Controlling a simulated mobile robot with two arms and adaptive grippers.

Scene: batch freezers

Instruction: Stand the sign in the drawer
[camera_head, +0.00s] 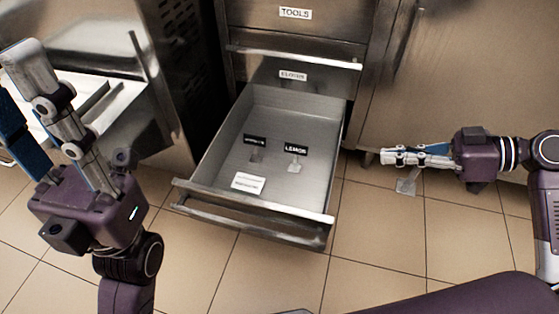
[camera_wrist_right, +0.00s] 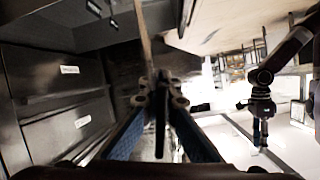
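The open drawer (camera_head: 287,192) is pulled out over the tiled floor. Inside it, a black LEMON sign (camera_head: 296,149) and another black sign (camera_head: 255,140) stand on clear bases. A white card (camera_head: 248,183) is near the drawer's front; I cannot tell if it lies flat. My right gripper (camera_head: 388,155) is right of the drawer, its fingers closed together. A clear sign base (camera_head: 407,186) hangs just below them; the held sign's face is hidden. In the right wrist view, a thin dark plate (camera_wrist_right: 160,130) shows between the fingers. My left gripper (camera_head: 18,88) is raised at the left, fingers apart and empty.
A closed drawer labelled TOOLS (camera_head: 295,30) is above the open one. A metal cabinet panel (camera_head: 480,70) is behind my right gripper. A steel unit with a white tray (camera_head: 90,90) stands at the left. The floor in front is clear.

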